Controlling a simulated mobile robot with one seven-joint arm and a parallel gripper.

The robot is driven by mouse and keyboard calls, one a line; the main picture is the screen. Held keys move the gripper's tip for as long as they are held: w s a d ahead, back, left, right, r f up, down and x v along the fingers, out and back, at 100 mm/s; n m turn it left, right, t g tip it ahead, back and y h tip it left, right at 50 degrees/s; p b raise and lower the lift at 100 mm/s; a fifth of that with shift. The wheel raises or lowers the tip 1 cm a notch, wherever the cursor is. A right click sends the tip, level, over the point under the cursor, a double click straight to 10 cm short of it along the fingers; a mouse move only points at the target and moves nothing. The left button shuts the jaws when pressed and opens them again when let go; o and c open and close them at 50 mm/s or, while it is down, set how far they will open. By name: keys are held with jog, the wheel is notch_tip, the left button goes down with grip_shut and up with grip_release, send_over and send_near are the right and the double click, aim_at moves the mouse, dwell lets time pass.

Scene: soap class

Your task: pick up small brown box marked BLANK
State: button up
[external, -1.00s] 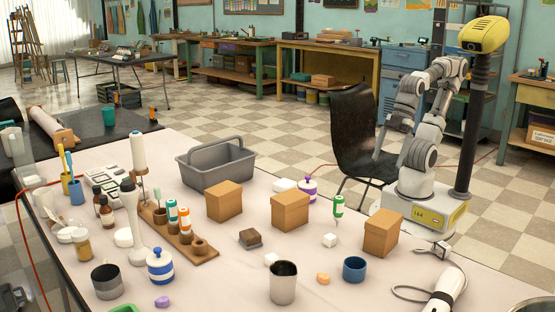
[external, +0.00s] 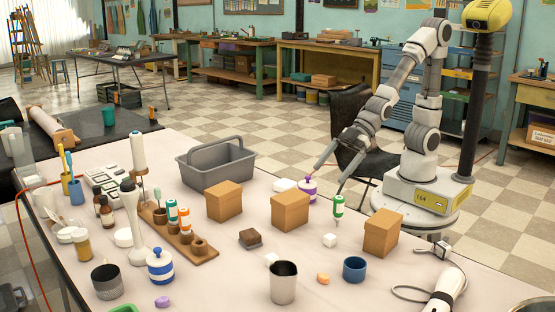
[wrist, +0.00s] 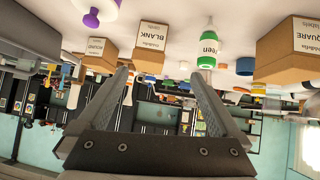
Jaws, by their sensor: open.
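The small brown box marked BLANK (wrist: 150,42) shows upside down in the wrist view, ahead of my fingertips and in the upper middle. In the external view it appears to be the middle brown box (external: 289,212); no label is legible there. My gripper (wrist: 155,76) is open and empty, with its two fingers spread below the box in the wrist view. In the external view my gripper (external: 328,164) is near the table's far edge, beyond the box and apart from it; its fingers are hard to make out against the chair.
The box marked SQUARE (wrist: 300,40) is on the right in the wrist view. Another brown box (external: 224,202) and a grey basket (external: 215,163) stand to the left.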

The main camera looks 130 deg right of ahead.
aim_at(290, 196)
jog(key=w+d+f+t, duration=0.1)
jog(key=w, duration=0.3)
jog(key=w+d+f+t+p, duration=0.1)
jog(key=w+f, duration=0.1)
jog(key=w, duration=0.2)
jog(key=w+d+f+t, duration=0.1)
jog(key=w+f, duration=0.1)
jog(key=w, duration=0.3)
jog(key=shift+w+d+f+m+p, duration=0.1)
jog(key=shift+d+f+m+p, duration=0.1)
jog(key=shift+d+m+p, duration=0.1)
jog(key=c, duration=1.4)
jog(key=shift+r, duration=0.1)
